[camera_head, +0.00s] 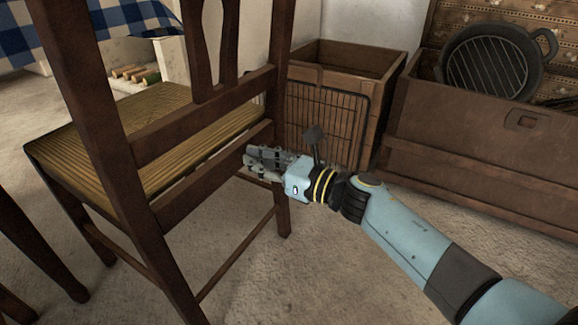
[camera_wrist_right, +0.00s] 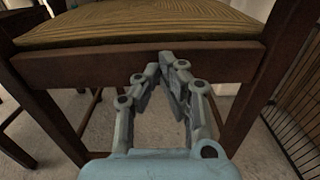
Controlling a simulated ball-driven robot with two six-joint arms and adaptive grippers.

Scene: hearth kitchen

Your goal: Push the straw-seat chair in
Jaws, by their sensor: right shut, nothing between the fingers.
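The straw-seat chair (camera_head: 150,125) stands at the left, with a dark wood frame and a woven straw seat. Its back faces me, and its seat points toward the table with a blue checked cloth (camera_head: 95,25). My right gripper (camera_head: 250,162) is shut and empty at the chair's rear rail, below the seat. In the right wrist view, the fingertips (camera_wrist_right: 167,58) overlap the chair's wooden rail (camera_wrist_right: 90,66); I cannot tell whether they touch it. My left gripper is not in view.
A wooden crate with a wire front (camera_head: 325,115) stands behind my right gripper. A wooden chest (camera_head: 480,130) at the right holds a dark grill pan (camera_head: 490,65). Another dark wooden piece (camera_head: 35,245) is at the left edge. Carpet is clear in the lower middle.

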